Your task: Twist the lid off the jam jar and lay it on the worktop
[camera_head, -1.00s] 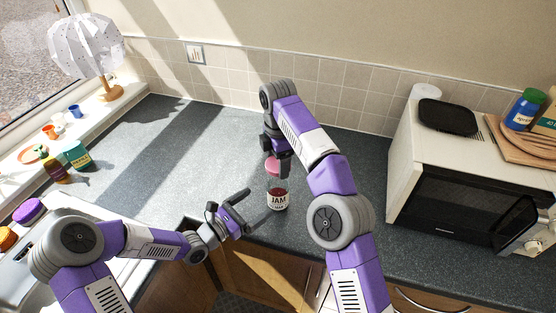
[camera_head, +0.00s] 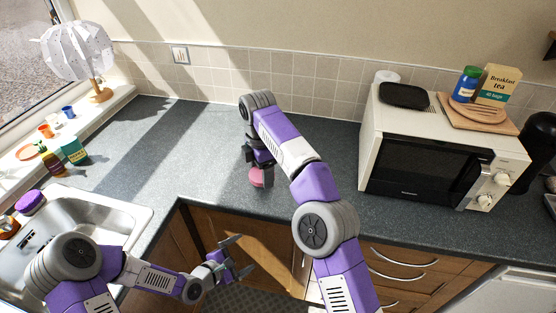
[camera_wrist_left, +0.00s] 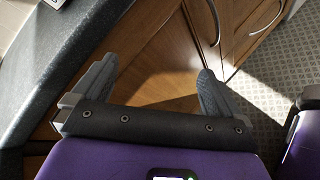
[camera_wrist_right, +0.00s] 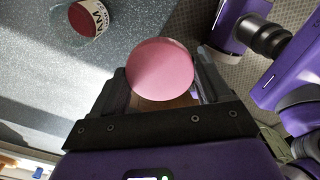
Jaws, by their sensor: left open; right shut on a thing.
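My right gripper (camera_head: 258,170) is shut on the pink lid (camera_head: 257,177), holding it flat side toward the right wrist camera. The lid (camera_wrist_right: 160,68) fills the gap between the fingers in that view. It is off the jar and low near the worktop's front edge; I cannot tell if it touches. The jam jar (camera_wrist_right: 82,20) stands open on the worktop, with red jam and a white label, at the top left of the right wrist view. In the head view my right arm hides it. My left gripper (camera_head: 242,256) is open and empty, in front of the cupboards.
The worktop (camera_head: 190,145) is clear left of my right arm. A white microwave (camera_head: 420,150) stands at the right with things on top. A sink (camera_head: 95,215) lies at the left. Brown cupboard doors (camera_wrist_left: 165,50) are below my left gripper's level, behind it.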

